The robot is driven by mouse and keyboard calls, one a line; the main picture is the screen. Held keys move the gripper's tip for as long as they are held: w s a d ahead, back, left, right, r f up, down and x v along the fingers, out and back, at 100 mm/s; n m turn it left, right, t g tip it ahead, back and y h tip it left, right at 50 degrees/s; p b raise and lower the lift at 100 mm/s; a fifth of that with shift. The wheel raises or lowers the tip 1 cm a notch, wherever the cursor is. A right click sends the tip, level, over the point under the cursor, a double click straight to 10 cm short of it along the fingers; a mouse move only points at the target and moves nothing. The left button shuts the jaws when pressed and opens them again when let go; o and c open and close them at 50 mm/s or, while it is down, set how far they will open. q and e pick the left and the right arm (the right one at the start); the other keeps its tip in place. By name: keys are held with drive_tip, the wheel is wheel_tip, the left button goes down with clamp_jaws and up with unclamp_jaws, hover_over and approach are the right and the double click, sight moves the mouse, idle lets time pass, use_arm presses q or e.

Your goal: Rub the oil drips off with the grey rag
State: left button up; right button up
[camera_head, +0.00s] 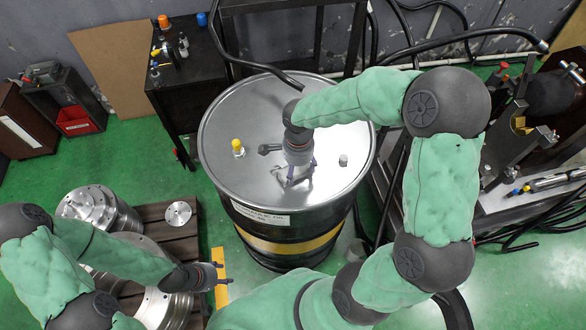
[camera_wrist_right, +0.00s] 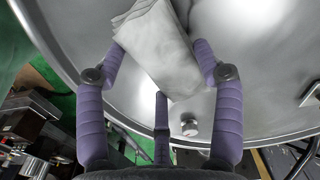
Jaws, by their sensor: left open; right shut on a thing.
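The grey rag (camera_wrist_right: 160,50) is folded and held between the purple-grey fingers of my right gripper (camera_wrist_right: 158,75), which is shut on it. In the head view my right gripper (camera_head: 297,178) points down over the middle of the drum's shiny metal lid (camera_head: 245,110), and its fingers largely hide the rag. I cannot tell whether the rag touches the lid. No oil drips can be made out clearly on the lid; reflections and the gripper cover part of it. My left gripper (camera_head: 221,280) is open and empty at the lower left, in front of the drum and away from it.
A yellow-capped fitting (camera_head: 238,148) and a small metal plug (camera_head: 343,160) stand up from the lid. Metal flanged parts (camera_head: 98,208) sit on a pallet at left. A black stand with bottles (camera_head: 180,75) is behind; a bench with hydraulic parts (camera_head: 535,185) is at right.

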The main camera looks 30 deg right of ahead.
sight(308, 167)
drive_tip(key=shift+s+d, duration=0.3)
drive_tip(key=shift+d, duration=0.5)
drive_tip(key=shift+s+d, duration=0.25)
drive_tip(key=shift+d, duration=0.55)
drive_tip(key=shift+f+b, duration=0.1)
drive_tip(key=shift+b, duration=0.25)
drive_tip(key=shift+w+a+b, duration=0.25)
drive_tip(key=shift+w+a, duration=0.1)
drive_tip(key=shift+a, duration=0.9)
drive_tip(key=shift+w+a+b, duration=0.25)
drive_tip(key=shift+w+a, duration=0.15)
drive_tip(key=shift+a, duration=0.8)
drive_tip(key=shift+w+a+b, duration=0.25)
drive_tip(key=shift+w+a, duration=0.1)
drive_tip(key=shift+a, duration=0.9)
drive_tip(key=shift+w+a+b, duration=0.2)
drive_tip(key=shift+w+a, duration=0.05)
drive_tip(key=shift+a, duration=0.65)
drive_tip(key=shift+w+a+b, duration=0.15)
drive_tip(key=shift+w+a, duration=0.05)
drive_tip(key=shift+a, duration=0.7)
drive_tip(key=shift+w, duration=0.1)
drive_tip(key=shift+w+d, duration=0.1)
drive_tip(key=shift+d, duration=0.1)
